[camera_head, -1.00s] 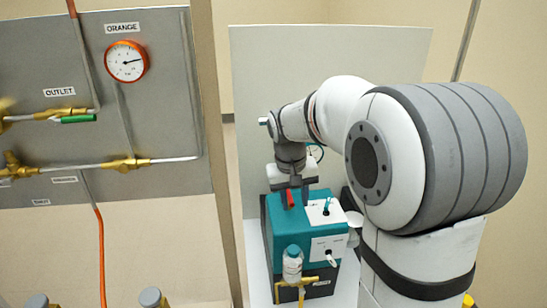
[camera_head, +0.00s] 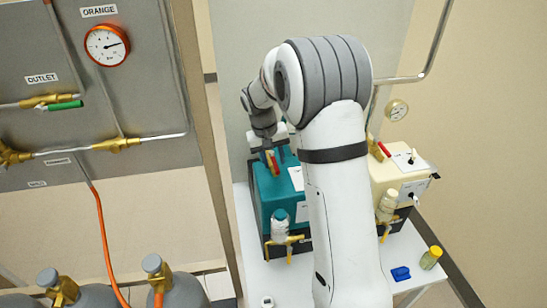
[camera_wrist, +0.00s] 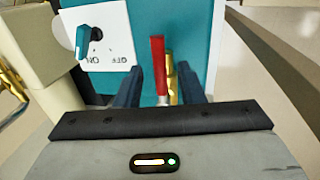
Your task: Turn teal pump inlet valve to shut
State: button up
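The teal pump (camera_head: 268,196) stands on a white bench, partly hidden behind my arm. Its inlet valve has a red lever handle (camera_head: 273,163) on top, at the back. In the wrist view the red handle (camera_wrist: 158,62) points along the picture's vertical, with a brass valve part (camera_wrist: 173,78) beside it. My gripper (camera_head: 270,150) is over the handle. In the wrist view my gripper (camera_wrist: 159,88) has its two dark blue fingers apart, one on each side of the handle, with gaps showing.
A cream pump (camera_head: 387,180) with its own red handle (camera_head: 376,148) stands to the right. The teal pump's white OFF/ON plate (camera_wrist: 105,48) carries a teal switch (camera_wrist: 83,42). A yellow-capped jar (camera_head: 431,258) and a blue item (camera_head: 400,273) lie at the bench front. Gas cylinders stand left.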

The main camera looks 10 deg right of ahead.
jog(key=shift+f, duration=0.15)
jog(key=shift+c, duration=0.3)
grip_shut()
